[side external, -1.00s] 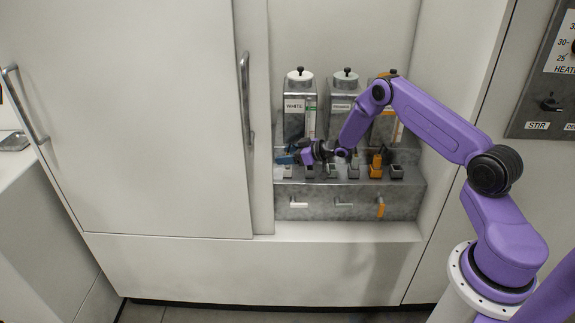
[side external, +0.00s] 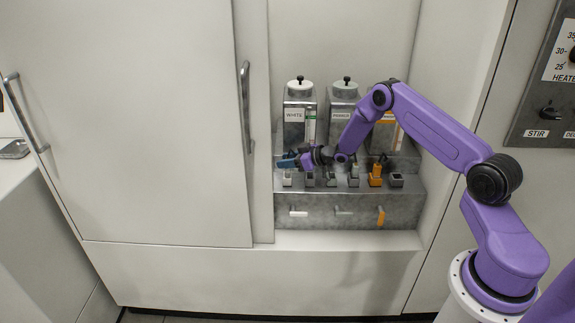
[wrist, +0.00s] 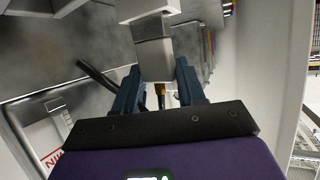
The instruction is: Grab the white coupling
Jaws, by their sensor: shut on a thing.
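The white coupling (wrist: 153,57) shows in the wrist view as a pale block between the two blue fingers of my gripper (wrist: 157,85). My gripper is shut on it. In the side external view my gripper (side external: 286,162) is at the left end of the row of sockets, in front of the container labelled WHITE (side external: 300,112). The coupling is too small and too covered to make out clearly there. A pale-topped socket (side external: 287,181) stands just below the fingers. I cannot tell whether the coupling touches it.
An orange coupling (side external: 376,174) stands in the same row, near an empty-looking dark socket (side external: 397,180). White (side external: 298,211) and orange (side external: 381,216) levers stick out from the metal base's front. A second container (side external: 345,110) stands beside the WHITE one. A cabinet door handle (side external: 245,105) is at left.

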